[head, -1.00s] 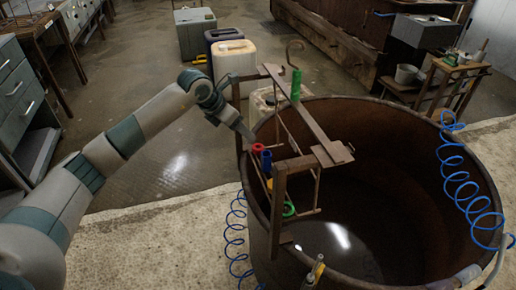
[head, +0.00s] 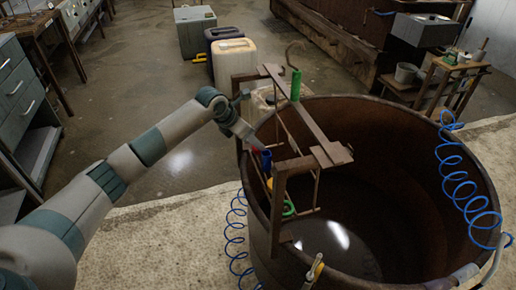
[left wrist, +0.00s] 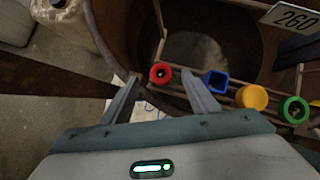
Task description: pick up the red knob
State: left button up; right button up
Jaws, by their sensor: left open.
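The red knob (left wrist: 160,74) is a round red piece with a dark centre, seen on the rack in the left wrist view. It appears between the two fingertips of my left gripper (left wrist: 161,78), which is open; I cannot tell whether the fingers touch it. In the head view my left gripper (head: 254,141) reaches over the rim side of the rack and mostly hides the red knob. My right gripper is not in view.
On the same rack (head: 315,135) are a blue square piece (left wrist: 217,82), a yellow piece (left wrist: 252,97) and a green ring (left wrist: 294,110). A green handle (head: 296,84) stands above. The rack hangs on a large rusty tub (head: 420,125); blue coiled hoses (head: 466,170) flank it.

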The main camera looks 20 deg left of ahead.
pick_arm(q)
jog(key=x, duration=0.3)
jog(key=shift+f, duration=0.15)
jog(key=shift+w+d+f, duration=0.15)
jog(key=shift+f, duration=0.2)
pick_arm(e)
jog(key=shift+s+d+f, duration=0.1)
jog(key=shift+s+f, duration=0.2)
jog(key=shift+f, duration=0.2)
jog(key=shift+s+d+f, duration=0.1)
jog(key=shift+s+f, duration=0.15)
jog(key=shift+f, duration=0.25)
pick_arm(q)
jog(key=c, duration=1.1)
